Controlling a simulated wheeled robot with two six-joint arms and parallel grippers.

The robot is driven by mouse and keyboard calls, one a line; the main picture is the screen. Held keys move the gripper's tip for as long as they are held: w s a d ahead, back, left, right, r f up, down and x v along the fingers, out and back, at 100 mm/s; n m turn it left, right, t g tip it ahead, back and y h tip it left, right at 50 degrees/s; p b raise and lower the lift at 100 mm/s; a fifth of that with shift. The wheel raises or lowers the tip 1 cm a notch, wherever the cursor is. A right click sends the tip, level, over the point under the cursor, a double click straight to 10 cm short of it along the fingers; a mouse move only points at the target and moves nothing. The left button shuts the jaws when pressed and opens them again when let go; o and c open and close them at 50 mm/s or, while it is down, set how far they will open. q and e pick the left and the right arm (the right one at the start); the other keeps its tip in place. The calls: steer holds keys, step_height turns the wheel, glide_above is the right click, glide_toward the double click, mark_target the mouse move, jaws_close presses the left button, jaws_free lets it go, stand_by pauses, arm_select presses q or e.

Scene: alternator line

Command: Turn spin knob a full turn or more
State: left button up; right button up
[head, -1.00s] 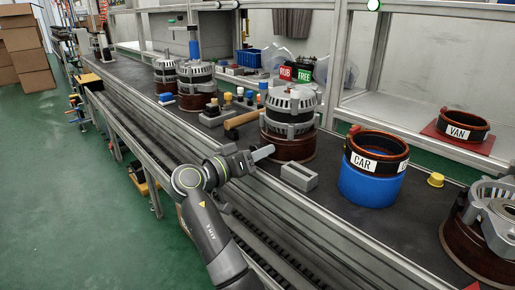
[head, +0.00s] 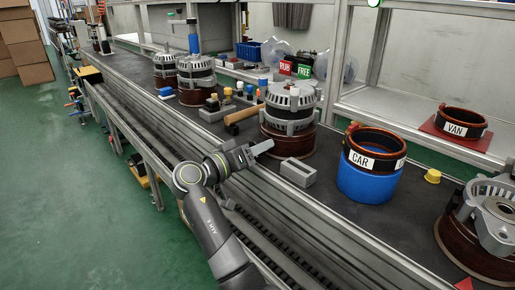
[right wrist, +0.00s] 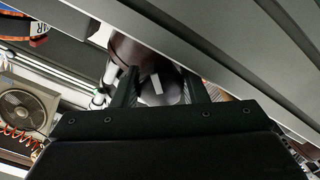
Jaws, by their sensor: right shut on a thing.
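My right gripper (head: 262,148) is at the front edge of the bench, beside the brown base of the near alternator (head: 290,108). In the right wrist view its two fingers (right wrist: 163,88) stand apart on either side of a dark round part with a white mark, which I take to be the spin knob (right wrist: 157,86). The gripper is shut on it. In the head view the gripper and bench edge hide the knob. The alternator stands upright, grey and finned, on its brown base. My left gripper is not in view.
A grey slotted block (head: 298,172) sits right of the gripper. Beyond it are a blue drum (head: 368,185) carrying the CAR ring (head: 375,143) and a yellow cap (head: 433,176). A wooden-handled tool (head: 244,114) lies left of the alternator. Metal rails run along the bench front.

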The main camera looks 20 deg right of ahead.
steer(key=shift+r, duration=0.1)
steer(key=o, duration=1)
steer(key=shift+c, duration=0.2)
